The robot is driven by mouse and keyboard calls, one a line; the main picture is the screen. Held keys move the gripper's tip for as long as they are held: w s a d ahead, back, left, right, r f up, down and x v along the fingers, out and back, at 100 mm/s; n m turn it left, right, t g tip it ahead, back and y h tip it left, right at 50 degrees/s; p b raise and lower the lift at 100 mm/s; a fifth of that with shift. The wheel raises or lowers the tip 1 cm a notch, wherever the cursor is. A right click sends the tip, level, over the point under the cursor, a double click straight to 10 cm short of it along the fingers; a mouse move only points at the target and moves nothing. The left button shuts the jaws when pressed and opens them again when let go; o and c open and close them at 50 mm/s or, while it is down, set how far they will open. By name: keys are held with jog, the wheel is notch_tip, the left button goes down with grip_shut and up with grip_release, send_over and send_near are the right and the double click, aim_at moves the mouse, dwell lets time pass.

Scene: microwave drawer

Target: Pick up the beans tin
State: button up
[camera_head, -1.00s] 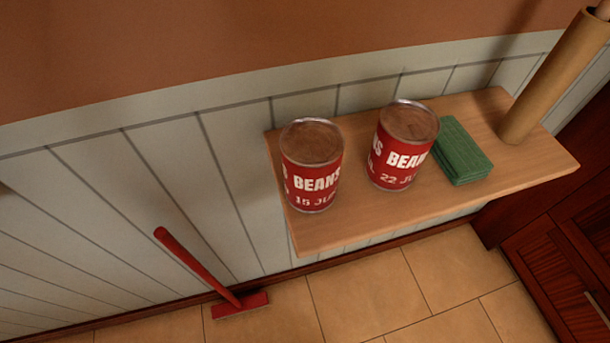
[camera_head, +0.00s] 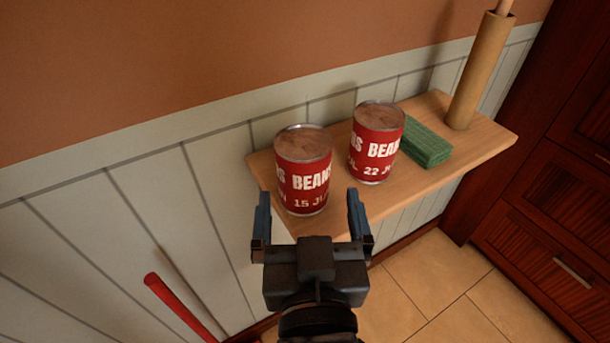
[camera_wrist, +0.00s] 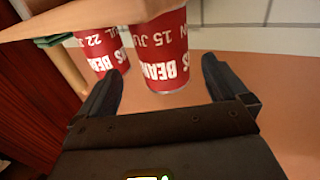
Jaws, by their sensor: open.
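Two red beans tins stand upright on a wooden shelf (camera_head: 440,178). The left beans tin (camera_head: 303,172), marked 15 JU, is near the shelf's left end; the right beans tin (camera_head: 376,143), marked 22 JU, stands a little apart from it. My gripper (camera_head: 309,215) is open and empty, its fingers spread in front of and either side of the left tin. In the wrist view, which is upside down, the left tin (camera_wrist: 160,52) lies ahead between the fingers (camera_wrist: 160,82) and the right tin (camera_wrist: 102,48) lies beyond the left finger.
A folded green cloth or sponge (camera_head: 426,145) and a cardboard roll on a holder (camera_head: 481,70) stand right of the tins. A panelled wall (camera_head: 150,200) is close behind the shelf. A dark wooden cabinet (camera_head: 545,200) is at right; a red-handled tool (camera_head: 180,305) leans lower left.

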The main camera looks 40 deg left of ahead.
jog(key=shift+x, duration=1.2)
jog(key=shift+f+p+x, duration=0.2)
jog(key=shift+f+x, duration=0.05)
jog(key=shift+x, duration=1.05)
jog(key=shift+f+p+x, duration=0.15)
jog(key=shift+f+x, duration=0.05)
jog(key=shift+x, duration=1.1)
jog(key=shift+s+a, duration=0.1)
jog(key=shift+s, duration=0.05)
jog(key=shift+c, duration=0.3)
jog(key=c, duration=1.3)
jog(key=shift+r, duration=0.15)
